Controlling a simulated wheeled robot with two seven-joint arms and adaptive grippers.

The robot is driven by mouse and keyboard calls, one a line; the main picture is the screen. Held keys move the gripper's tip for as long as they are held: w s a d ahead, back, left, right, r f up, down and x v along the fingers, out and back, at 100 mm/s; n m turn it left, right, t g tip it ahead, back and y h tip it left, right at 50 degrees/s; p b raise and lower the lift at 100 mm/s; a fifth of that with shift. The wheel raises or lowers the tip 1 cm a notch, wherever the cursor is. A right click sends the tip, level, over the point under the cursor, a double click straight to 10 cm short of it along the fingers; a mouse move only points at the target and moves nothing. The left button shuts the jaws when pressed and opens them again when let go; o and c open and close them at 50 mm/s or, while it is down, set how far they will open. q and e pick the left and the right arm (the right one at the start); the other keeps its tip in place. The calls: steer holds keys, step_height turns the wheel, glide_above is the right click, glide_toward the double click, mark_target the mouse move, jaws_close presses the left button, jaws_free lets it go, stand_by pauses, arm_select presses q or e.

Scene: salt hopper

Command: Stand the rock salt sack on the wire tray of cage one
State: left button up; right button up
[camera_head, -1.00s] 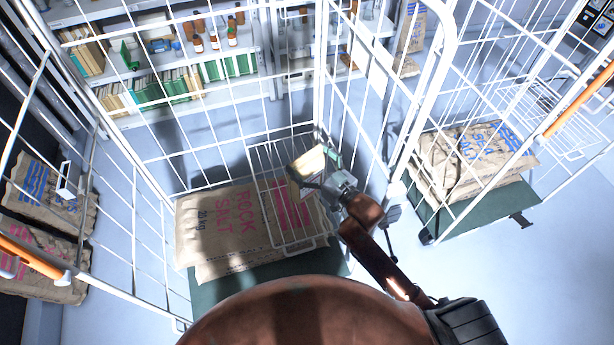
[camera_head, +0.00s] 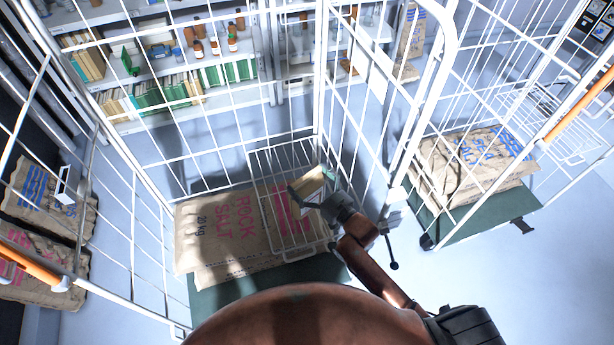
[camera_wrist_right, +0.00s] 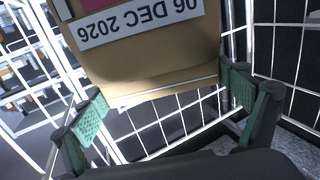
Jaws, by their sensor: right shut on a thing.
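My right gripper (camera_head: 318,188) is shut on a small tan sack (camera_head: 311,180). In the right wrist view the sack (camera_wrist_right: 155,55) sits between the green-padded fingers (camera_wrist_right: 165,108). It shows a pink patch and a white label reading "06 DEC 2026", upside down in that view. In the head view the sack appears tilted, over the right part of the white wire tray (camera_head: 262,165) of the near cage. I cannot tell whether it touches the tray. My left gripper is not in view.
Large rock salt sacks (camera_head: 215,235) lie on the near cage's green base (camera_head: 260,285), below the tray. White cage wires (camera_head: 160,130) surround my right arm. A second cage at right holds blue-printed sacks (camera_head: 470,165). Shelves (camera_head: 170,110) stand behind; more sacks (camera_head: 45,195) lie left.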

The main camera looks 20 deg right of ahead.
steer(key=shift+r, duration=0.25)
steer(key=o, duration=1.8)
steer(key=shift+f, duration=0.3)
steer(key=shift+s+r, duration=0.1)
steer(key=v, duration=1.2)
steer(key=shift+b, duration=0.35)
